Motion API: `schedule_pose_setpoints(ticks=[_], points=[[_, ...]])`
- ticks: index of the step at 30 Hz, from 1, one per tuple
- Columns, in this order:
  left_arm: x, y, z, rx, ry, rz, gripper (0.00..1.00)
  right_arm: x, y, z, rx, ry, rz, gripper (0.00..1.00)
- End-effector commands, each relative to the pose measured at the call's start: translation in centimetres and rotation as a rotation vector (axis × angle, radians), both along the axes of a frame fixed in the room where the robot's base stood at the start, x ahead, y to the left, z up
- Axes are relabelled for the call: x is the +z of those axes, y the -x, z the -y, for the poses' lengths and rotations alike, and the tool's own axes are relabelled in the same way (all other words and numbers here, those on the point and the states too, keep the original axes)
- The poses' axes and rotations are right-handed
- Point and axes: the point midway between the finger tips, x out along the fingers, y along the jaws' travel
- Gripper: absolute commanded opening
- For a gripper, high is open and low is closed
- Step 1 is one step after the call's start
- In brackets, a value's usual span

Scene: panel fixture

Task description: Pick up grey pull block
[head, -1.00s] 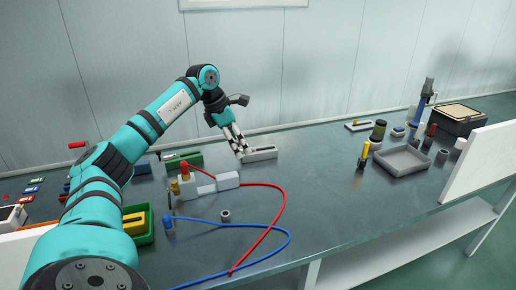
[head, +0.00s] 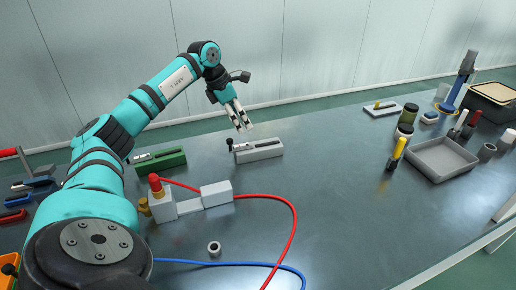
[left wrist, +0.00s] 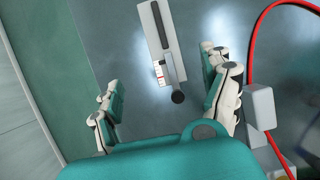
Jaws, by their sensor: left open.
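The grey pull block (head: 262,152) is a long bar lying on the dark bench, with a slot along its top. A small marked slider with a black knob (head: 230,143) sits at its left end. In the left wrist view the grey block (left wrist: 157,30) runs up the picture, with its knob (left wrist: 178,97) toward me. My left gripper (head: 240,119) is open and empty above the block, apart from it. In the left wrist view its fingers (left wrist: 158,75) stand on either side of the slider, with room on both sides. My right gripper is out of view.
A similar green block (head: 161,160) lies to the left. A light grey fixture (head: 178,206) with a red hose (head: 288,225) stands in front. A grey tray (head: 441,159) and several small items are at right. The bench between is mostly clear.

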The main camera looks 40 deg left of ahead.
Motion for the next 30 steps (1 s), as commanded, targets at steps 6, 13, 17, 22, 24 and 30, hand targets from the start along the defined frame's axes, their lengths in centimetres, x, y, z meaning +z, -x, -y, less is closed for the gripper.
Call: schedule_pose_setpoints(ticks=[6, 13, 17, 22, 24, 30], points=[[-4.5, -1.6, 1.1, -0.001, 0.003, -0.003, 0.81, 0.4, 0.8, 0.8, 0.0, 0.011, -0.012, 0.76], [-7.5, -2.7, 1.7, 0.0, 0.002, -0.001, 0.81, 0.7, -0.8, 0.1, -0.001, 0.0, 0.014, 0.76], [-8.1, -2.9, 1.9, 0.0, 0.001, 0.0, 0.81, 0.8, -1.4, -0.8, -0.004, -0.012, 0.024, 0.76], [-9.9, -3.7, 2.9, -0.001, 0.004, -0.003, 0.81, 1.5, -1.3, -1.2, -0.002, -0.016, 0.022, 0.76], [-10.9, -4.0, 3.3, -0.001, 0.003, -0.003, 0.81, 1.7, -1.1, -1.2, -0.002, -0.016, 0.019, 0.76], [-12.6, -4.6, 3.5, 0.001, 0.001, -0.001, 0.81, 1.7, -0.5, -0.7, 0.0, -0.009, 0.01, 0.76]])
